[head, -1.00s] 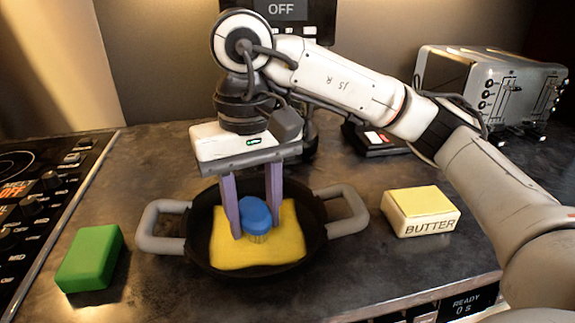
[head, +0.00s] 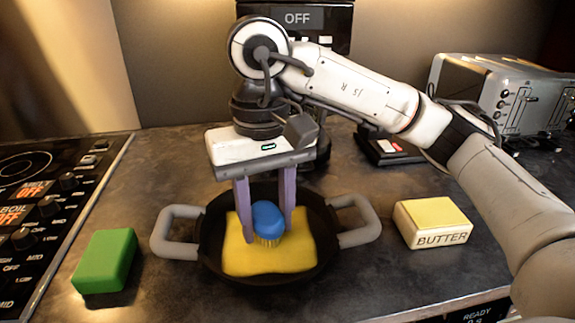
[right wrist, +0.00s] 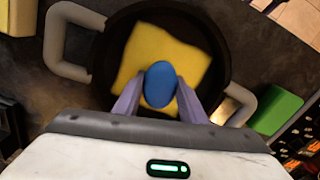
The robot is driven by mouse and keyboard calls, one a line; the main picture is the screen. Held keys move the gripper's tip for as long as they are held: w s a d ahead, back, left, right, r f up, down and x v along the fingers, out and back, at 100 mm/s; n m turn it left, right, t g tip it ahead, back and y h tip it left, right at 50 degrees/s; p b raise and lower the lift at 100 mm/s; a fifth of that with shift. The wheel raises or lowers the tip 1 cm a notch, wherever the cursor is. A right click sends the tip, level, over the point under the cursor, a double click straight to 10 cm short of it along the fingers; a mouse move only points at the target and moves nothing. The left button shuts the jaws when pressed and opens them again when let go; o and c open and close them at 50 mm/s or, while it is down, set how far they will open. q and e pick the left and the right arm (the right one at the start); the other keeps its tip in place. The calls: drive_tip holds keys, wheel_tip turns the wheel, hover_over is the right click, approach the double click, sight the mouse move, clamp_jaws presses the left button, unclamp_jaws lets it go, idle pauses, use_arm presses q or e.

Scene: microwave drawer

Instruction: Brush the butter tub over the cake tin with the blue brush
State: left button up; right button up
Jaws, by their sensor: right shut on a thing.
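The blue brush (head: 269,219) has a rounded blue top and pale bristles pointing down. My right gripper (head: 268,228) is shut on it, one purple finger on each side. The cake tin (head: 207,250) is a round black pan with two grey handles. A yellow slab (head: 240,262) lies in it, and the brush is right over the slab; I cannot tell whether the bristles touch it. The right wrist view shows the brush (right wrist: 160,84) between the fingers. The butter tub (head: 432,222), a cream block with a yellow top marked BUTTER, stands right of the tin. My left gripper is not in view.
A green block (head: 104,260) lies left of the tin, beside the stove controls (head: 48,207). A toaster (head: 500,95) stands at the back right. A dark device (head: 388,147) sits behind the butter. Bare counter (head: 380,275) lies between tin and butter.

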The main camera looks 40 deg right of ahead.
wheel_tip(320, 180, up, 4)
drive_tip(key=shift+s+p, duration=0.15)
drive_tip(key=shift+p, duration=0.9)
drive_tip(key=shift+r+p, duration=0.65)
drive_tip(key=shift+r, duration=0.05)
drive_tip(key=shift+r+p, duration=0.6)
drive_tip(key=shift+r, duration=0.1)
drive_tip(key=shift+r+p, duration=0.35)
